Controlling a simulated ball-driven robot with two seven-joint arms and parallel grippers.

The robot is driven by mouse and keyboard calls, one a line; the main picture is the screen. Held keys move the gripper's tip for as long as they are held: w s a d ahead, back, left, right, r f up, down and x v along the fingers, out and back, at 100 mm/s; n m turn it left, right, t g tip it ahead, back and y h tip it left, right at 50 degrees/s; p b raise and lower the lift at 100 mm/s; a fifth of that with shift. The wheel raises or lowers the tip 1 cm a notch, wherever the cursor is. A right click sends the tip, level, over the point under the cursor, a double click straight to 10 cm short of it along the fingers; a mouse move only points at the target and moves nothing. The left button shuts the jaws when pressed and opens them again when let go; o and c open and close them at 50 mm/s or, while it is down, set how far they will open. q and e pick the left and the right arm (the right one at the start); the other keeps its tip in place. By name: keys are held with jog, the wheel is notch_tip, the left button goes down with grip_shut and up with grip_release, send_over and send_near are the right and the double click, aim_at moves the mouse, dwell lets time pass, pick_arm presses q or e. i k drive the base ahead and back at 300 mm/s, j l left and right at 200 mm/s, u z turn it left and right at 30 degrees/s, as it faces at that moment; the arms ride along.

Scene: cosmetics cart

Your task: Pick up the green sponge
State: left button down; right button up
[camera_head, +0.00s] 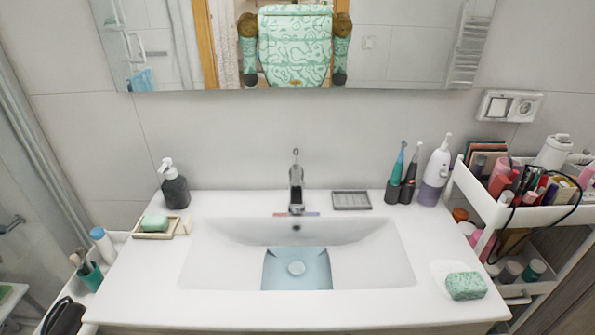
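A green, speckled, block-shaped sponge (466,286) is at the right front of the white washbasin counter (350,309). It sits at the front edge of a pale, flat, rounded patch or dish (445,268); I cannot tell which. Its top and front faces show and nothing covers it. A smoother green block (155,223), which looks like soap, lies in a small tray at the left back of the counter. Neither of my grippers shows directly in the head view.
A faucet (296,190) stands behind the basin, with a soap dispenser (175,190) to its left. Toothbrushes (396,170) and a white-purple bottle (435,175) stand at the back right. A crowded cart (492,208) borders the right side. The front counter strip is clear.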

aim_at(469, 284)
jog(key=j+z, duration=0.1)
jog(key=z, duration=1.35)
